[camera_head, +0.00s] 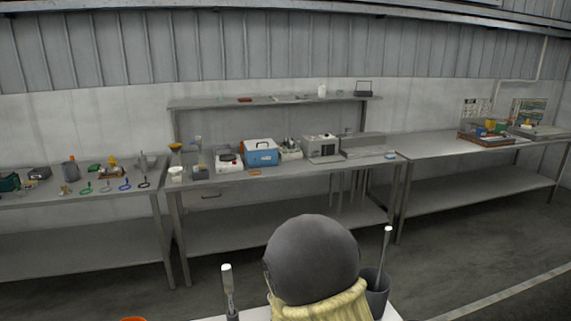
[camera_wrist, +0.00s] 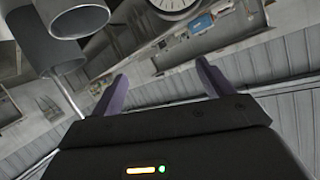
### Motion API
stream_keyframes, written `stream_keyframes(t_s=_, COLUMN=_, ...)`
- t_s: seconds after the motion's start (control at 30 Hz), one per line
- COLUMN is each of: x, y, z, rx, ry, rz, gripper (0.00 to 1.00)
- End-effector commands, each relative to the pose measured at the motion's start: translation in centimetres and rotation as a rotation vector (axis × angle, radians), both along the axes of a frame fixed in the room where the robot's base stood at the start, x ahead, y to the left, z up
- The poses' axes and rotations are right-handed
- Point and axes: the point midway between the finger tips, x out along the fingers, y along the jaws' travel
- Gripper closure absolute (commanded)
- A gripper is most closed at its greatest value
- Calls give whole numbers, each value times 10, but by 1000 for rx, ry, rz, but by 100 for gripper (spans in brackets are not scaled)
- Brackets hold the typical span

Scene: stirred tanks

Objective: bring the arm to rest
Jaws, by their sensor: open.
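My gripper (camera_wrist: 160,82) shows in the wrist view with its two purple-grey fingers spread apart. Nothing is between them. The wrist view is strongly tilted, and the benches and the ribbed wall lie well beyond the fingers. My gripper cannot be made out in the head view, so its place over the floor or benches is not clear there.
The middle bench (camera_head: 290,170) carries a blue box (camera_head: 261,153) and several instruments. Benches stand left (camera_head: 85,196) and right (camera_head: 470,146). Grey cylinders (camera_wrist: 75,18) are close in the wrist view. Floor lies open at right.

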Motion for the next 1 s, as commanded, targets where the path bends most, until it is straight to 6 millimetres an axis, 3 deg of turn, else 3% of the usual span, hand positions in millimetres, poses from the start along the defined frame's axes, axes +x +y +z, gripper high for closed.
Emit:
stream_keyframes(t_s=0.03, x=-8, y=-13, z=1, rx=9, ry=63, rz=5, gripper=20)
stream_keyframes(t_s=0.27, x=-66, y=-52, z=-8, rx=4, ry=377, rz=92, gripper=20)
stream_keyframes(t_s=0.7, x=-230, y=-120, z=-5, rx=-109, ry=904, rz=259, gripper=20)
stream_keyframes(t_s=0.83, x=-253, y=-127, z=-5, rx=-132, ry=972, rz=276, gripper=20)
stream_keyframes(t_s=1.0, x=-256, y=-128, z=-5, rx=-135, ry=982, rz=279, gripper=20)
